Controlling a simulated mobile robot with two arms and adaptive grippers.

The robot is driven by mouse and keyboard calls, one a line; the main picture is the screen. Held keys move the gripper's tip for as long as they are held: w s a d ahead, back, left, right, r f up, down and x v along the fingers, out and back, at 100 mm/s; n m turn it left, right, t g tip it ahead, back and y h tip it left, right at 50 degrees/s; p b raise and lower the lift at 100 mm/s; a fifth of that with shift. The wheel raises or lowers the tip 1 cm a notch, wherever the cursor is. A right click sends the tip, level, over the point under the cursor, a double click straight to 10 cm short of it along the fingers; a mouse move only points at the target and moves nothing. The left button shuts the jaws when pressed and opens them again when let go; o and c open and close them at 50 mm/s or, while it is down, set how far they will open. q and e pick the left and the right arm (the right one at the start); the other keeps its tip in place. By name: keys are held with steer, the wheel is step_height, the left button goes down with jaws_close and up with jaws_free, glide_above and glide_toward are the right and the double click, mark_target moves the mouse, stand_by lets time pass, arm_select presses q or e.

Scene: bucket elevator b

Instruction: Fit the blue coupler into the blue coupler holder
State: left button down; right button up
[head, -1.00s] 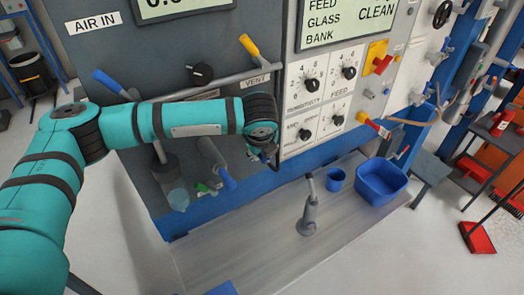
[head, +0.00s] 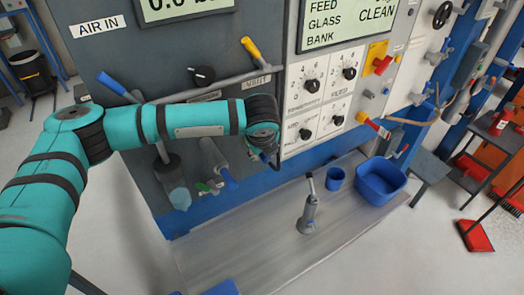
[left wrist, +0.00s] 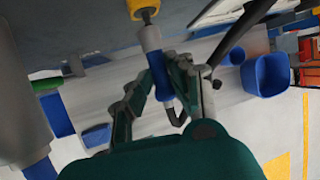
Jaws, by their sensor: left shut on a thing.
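My left gripper (left wrist: 168,90) is shut around a slim blue cylindrical piece with a pale collar, which looks like the blue coupler (left wrist: 158,68). A yellow fitting with a brass stem (left wrist: 145,10) is directly above it; I cannot tell if they are joined. A dark curved hook or hose end shows below the fingers. In the head view my left gripper (head: 268,158) is mostly hidden behind its own wrist, in front of the grey cabinet, and the coupler is hidden. I cannot tell which part is the blue coupler holder. My right gripper is not in view.
A grey cylinder with a blue end (head: 219,163) and a green valve handle (head: 205,187) are beside the left wrist. A grey upright tool (head: 308,212), a blue cup (head: 335,179) and a blue bin (head: 381,182) stand on the pale platform.

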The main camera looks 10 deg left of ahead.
arm_select(q)
steer(key=shift+w+a+r, duration=0.2)
steer(key=shift+w+r, duration=0.2)
steer(key=c, duration=1.1)
jaws_free()
steer(key=v, duration=0.7)
steer(key=shift+s+d+r, duration=0.15)
steer(key=shift+s+d, duration=0.05)
steer(key=shift+s, duration=0.25)
steer(key=shift+w, duration=0.1)
